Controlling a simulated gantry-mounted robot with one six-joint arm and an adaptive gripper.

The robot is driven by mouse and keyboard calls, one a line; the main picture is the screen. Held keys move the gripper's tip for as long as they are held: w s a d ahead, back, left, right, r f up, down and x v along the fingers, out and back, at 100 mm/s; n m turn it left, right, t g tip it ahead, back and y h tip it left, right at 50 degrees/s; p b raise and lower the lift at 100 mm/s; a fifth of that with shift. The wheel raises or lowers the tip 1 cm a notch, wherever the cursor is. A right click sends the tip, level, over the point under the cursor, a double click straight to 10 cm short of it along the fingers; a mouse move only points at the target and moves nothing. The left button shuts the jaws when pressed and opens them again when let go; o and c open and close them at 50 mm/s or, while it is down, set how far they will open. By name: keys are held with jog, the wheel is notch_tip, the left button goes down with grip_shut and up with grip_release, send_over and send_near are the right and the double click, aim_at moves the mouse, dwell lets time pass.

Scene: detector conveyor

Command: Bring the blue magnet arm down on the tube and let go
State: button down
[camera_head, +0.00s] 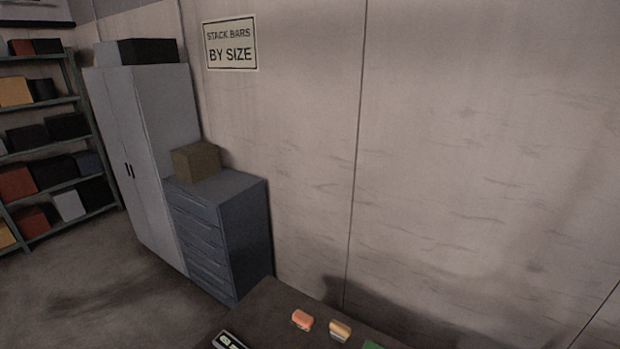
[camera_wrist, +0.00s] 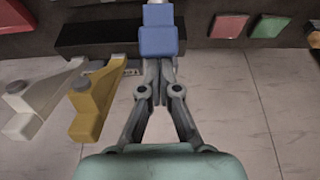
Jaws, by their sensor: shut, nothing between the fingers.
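In the wrist view, a blue stepped arm (camera_wrist: 158,38) lies at the top centre, just beyond the fingertips of my gripper (camera_wrist: 159,80). My gripper is shut with nothing held between its fingers. I cannot tell whether its tips touch the blue arm. A yellow arm (camera_wrist: 94,105) and a white arm (camera_wrist: 40,98), each with a round grey knob, stand to the left. A dark block (camera_wrist: 95,38) lies behind them, beside the blue arm. I cannot make out the tube for certain. My gripper and the blue arm are not in the head view.
Red (camera_wrist: 229,25) and green (camera_wrist: 270,26) pieces lie at the wrist view's top right. The head view mostly shows a wall with a sign (camera_head: 230,44), a drawer cabinet (camera_head: 222,232) and shelves (camera_head: 50,150). Orange (camera_head: 302,320) and yellow (camera_head: 340,330) items lie on the dark table (camera_head: 268,310).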

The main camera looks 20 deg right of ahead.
jog(key=shift+s+a+f, duration=0.1)
jog(key=shift+s+f, duration=0.05)
jog(key=shift+a+f, duration=0.1)
jog(key=shift+f, duration=0.05)
jog(key=shift+s+a+f, duration=0.35)
jog(key=shift+s+f, duration=0.05)
jog(key=shift+f, duration=0.25)
jog(key=shift+s+a+f, duration=0.2)
jog(key=shift+f, duration=0.25)
jog(key=shift+s+a+f, duration=0.2)
jog(key=shift+f, duration=0.3)
